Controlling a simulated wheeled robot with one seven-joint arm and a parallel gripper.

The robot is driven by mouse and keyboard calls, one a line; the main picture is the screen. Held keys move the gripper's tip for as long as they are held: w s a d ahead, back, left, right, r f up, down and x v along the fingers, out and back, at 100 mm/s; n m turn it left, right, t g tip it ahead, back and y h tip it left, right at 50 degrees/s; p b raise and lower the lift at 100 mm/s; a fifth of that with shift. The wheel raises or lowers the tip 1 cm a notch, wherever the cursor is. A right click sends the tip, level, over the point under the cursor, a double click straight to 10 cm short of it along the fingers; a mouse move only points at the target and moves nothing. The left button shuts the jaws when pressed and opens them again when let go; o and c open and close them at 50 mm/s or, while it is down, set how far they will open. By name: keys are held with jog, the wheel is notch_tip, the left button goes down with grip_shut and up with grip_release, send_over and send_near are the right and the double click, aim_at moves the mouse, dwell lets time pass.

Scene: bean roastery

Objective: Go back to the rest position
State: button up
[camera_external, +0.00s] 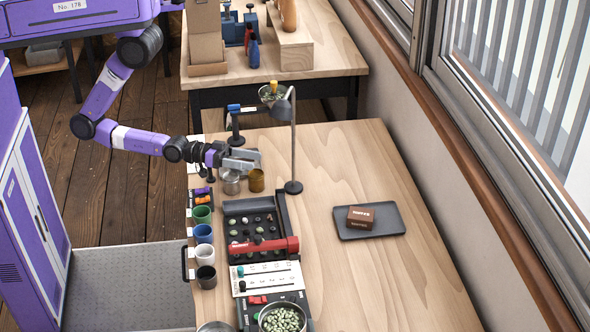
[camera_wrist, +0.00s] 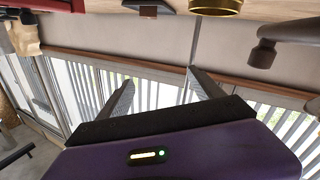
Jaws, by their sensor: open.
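My gripper (camera_external: 243,159) is at the end of my purple arm, over the left edge of the wooden workbench (camera_external: 360,275). It is near a metal cup (camera_external: 231,182) and a brass cup (camera_external: 256,180), which stand just in front of it in the external view. In the wrist view my gripper (camera_wrist: 160,90) shows two fingers spread apart with nothing between them. The wrist view looks toward the slatted window and appears upside down, with the brass cup (camera_wrist: 215,7) at its top edge.
A lamp (camera_external: 293,140) stands close to the right of my gripper. Several colored cups (camera_external: 203,234) line the bench's left edge beside a black bean tray (camera_external: 250,222). A dark tray (camera_external: 391,225) bears a brown box (camera_external: 374,213). The bench's right front is clear.

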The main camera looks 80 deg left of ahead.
jog(key=s+a+r+g+y, duration=0.1)
jog(key=s+a+r+y, duration=0.2)
jog(key=s+a, duration=1.1)
jog(key=y, duration=0.3)
jog(key=shift+a+n+g+y, duration=0.25)
jog(key=shift+n+g+y, duration=0.05)
jog(key=shift+n, duration=0.1)
jog(key=shift+s+r, duration=0.1)
